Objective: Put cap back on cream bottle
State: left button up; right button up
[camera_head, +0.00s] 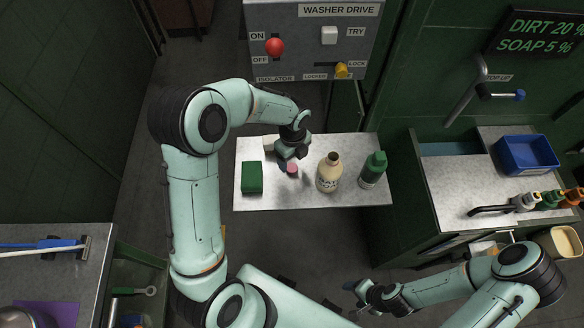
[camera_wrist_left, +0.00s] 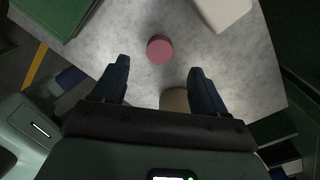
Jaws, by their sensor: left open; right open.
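The cream bottle (camera_head: 329,175) stands upright on the small metal table, and its brown mouth shows without a cap. A pink cap (camera_head: 292,169) lies on the table to its left; it also shows in the left wrist view (camera_wrist_left: 160,49). My left gripper (camera_wrist_left: 159,68) is open and empty above the table, with the cap just beyond and between its fingertips. In the head view, the left gripper (camera_head: 290,158) partly hides the table behind it. A beige shape low between the fingers in the wrist view is mostly hidden. My right gripper (camera_head: 356,296) is open and empty, low in front of the table.
A green sponge-like block (camera_head: 252,178) lies left of the cap, and a green bottle (camera_head: 373,169) stands right of the cream bottle. A pale block (camera_wrist_left: 222,12) lies near the back edge. The washer drive panel (camera_head: 310,40) rises behind the metal table (camera_head: 290,198).

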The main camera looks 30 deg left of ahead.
aim_at(292, 167)
pick_arm(q)
jog(key=f, duration=0.5)
jog(key=shift+a+f, duration=0.1)
jog(key=shift+a, duration=0.1)
jog(key=c, duration=1.1)
